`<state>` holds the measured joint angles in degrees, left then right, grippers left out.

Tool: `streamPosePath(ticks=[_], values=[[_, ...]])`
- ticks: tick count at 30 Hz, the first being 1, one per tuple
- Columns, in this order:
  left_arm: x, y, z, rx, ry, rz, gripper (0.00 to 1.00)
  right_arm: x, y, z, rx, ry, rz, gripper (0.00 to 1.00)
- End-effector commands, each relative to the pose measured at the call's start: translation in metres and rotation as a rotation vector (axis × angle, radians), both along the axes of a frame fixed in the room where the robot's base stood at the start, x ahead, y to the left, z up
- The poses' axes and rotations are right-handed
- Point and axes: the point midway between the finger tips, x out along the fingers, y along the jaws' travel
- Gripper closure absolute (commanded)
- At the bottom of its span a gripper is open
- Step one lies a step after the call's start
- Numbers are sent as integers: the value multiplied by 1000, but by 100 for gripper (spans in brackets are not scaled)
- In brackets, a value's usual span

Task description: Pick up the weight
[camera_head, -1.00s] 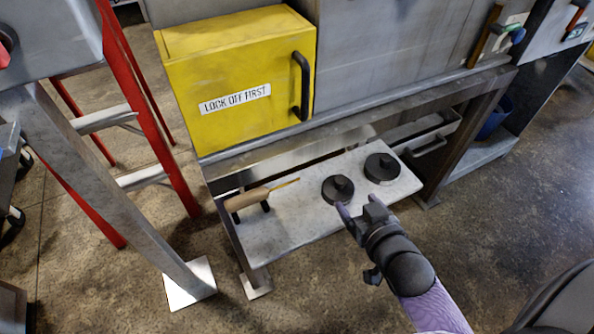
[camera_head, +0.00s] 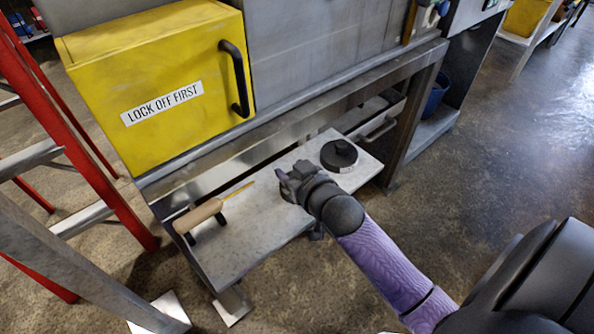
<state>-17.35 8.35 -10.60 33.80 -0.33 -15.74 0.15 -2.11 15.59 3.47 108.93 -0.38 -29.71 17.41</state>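A round black weight (camera_head: 339,155) with a raised knob on top sits on the right end of the pale metal shelf (camera_head: 245,240). My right gripper (camera_head: 286,179) is low over the middle of the shelf, to the left of this weight and apart from it. A second weight that stood there earlier is not visible; the gripper and wrist cover that spot. The fingertips are small and partly hidden, so I cannot tell whether they are open or hold anything. My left gripper is not in view.
A tool with a tan handle (camera_head: 198,215) and thin yellow shaft lies on the shelf's left part. A yellow box (camera_head: 155,85) marked "LOCK OFF FIRST" is above. A red ladder (camera_head: 85,130) stands left. Open floor (camera_head: 490,150) is at right.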

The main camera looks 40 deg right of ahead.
Motion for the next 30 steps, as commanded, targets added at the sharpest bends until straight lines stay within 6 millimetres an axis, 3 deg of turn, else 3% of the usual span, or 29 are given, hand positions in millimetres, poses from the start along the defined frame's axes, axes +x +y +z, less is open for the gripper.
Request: streamPosePath(ticks=[1, 7, 30], values=[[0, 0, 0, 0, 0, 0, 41, 0, 0, 0, 0, 0, 0, 57], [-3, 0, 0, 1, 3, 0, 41, 0, 0, 0, 0, 0, 0, 99], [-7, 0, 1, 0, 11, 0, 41, -1, 0, -1, 1, 2, 1, 100]])
